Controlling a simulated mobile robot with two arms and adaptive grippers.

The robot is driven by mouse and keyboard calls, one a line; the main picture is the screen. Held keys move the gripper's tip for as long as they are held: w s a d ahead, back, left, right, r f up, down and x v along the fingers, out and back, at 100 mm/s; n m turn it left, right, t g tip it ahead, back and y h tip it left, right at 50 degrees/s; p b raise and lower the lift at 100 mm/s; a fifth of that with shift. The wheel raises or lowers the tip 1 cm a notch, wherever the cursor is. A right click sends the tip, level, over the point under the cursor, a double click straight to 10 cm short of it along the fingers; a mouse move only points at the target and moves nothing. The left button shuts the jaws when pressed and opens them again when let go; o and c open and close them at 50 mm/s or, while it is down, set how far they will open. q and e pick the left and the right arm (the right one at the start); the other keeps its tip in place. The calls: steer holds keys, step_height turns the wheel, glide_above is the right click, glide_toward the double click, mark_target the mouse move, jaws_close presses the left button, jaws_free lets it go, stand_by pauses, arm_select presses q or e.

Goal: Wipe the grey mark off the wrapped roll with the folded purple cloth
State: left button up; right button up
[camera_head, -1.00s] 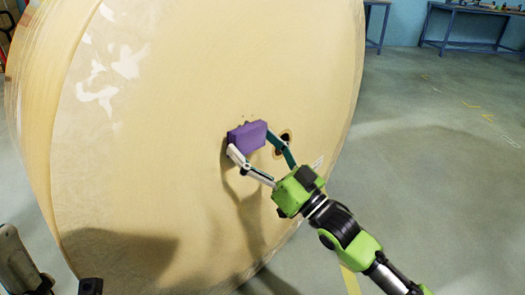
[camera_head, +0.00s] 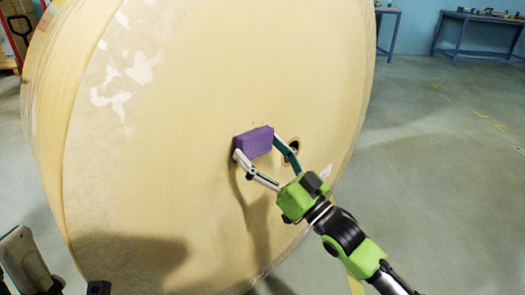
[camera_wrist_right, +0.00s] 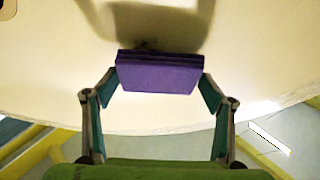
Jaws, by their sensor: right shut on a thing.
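The wrapped roll (camera_head: 190,140) is a huge pale tan cylinder with its flat face toward me. My right gripper (camera_head: 254,155) is shut on the folded purple cloth (camera_head: 254,142), gripping it by its two ends. The cloth also shows in the right wrist view (camera_wrist_right: 160,74) between the fingers. It is at the roll's face, left of the dark core hole (camera_head: 293,146); I cannot tell whether it touches. A few small dark specks (camera_wrist_right: 148,45) show just beyond the cloth's edge. Any more of the grey mark is hidden behind the cloth.
Glossy whitish patches (camera_head: 115,85) show on the roll's upper left. Blue workbenches (camera_head: 475,30) stand at the back right. The grey floor (camera_head: 450,160) to the right is open.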

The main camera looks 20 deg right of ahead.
steer(key=shift+w+a, duration=0.35)
steer(key=shift+w, duration=0.35)
